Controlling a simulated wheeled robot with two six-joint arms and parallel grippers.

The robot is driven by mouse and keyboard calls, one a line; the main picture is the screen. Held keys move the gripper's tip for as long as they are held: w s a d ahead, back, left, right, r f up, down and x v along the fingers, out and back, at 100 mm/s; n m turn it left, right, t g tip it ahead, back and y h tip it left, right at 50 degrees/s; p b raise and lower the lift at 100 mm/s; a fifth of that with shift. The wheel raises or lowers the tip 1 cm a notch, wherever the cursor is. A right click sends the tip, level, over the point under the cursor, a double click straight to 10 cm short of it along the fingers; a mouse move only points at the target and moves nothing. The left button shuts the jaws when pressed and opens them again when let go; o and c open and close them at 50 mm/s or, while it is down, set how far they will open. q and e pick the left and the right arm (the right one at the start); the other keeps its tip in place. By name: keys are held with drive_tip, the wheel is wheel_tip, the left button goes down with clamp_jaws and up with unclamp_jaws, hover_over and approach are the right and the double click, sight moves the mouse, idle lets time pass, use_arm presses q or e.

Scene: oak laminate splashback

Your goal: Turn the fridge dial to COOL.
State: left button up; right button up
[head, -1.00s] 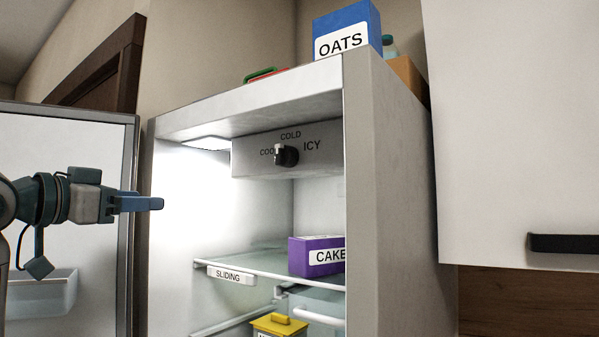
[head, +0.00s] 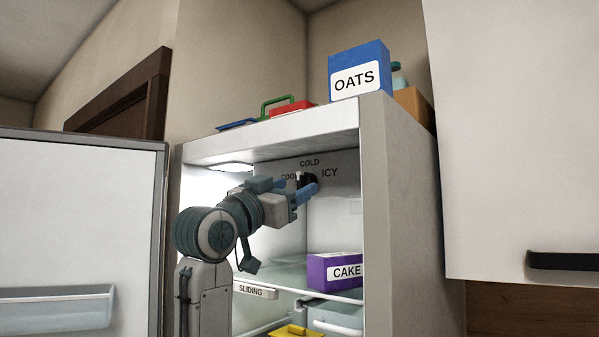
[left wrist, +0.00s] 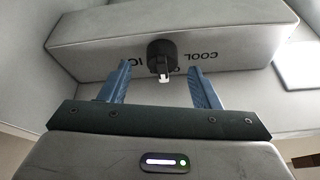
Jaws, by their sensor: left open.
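The fridge dial (head: 306,179) is a black knob with a white pointer on a grey panel inside the open fridge, labelled COOL, COLD and ICY. In the head view my left gripper (head: 303,190) is in front of it and partly covers it and the COOL label. In the left wrist view the panel appears upside down, with the dial (left wrist: 161,56) between and beyond the blue fingertips of my left gripper (left wrist: 160,72). The fingers are open and hold nothing. The white pointer points towards COLD, which the knob partly hides. My right gripper is not in view.
The fridge door (head: 75,220) stands open at the left. Below are a shelf with a purple CAKE box (head: 334,270) and a yellow container (head: 295,331). A blue OATS box (head: 357,72) and a red and green item (head: 288,108) sit on top of the fridge.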

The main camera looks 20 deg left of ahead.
sight(304, 182)
use_arm(q)
drive_tip(key=shift+p+x, duration=0.4)
drive_tip(key=shift+x, duration=0.6)
drive_tip(key=shift+w, duration=0.3)
drive_tip(key=shift+c, duration=0.9)
drive_tip(key=c, duration=0.8)
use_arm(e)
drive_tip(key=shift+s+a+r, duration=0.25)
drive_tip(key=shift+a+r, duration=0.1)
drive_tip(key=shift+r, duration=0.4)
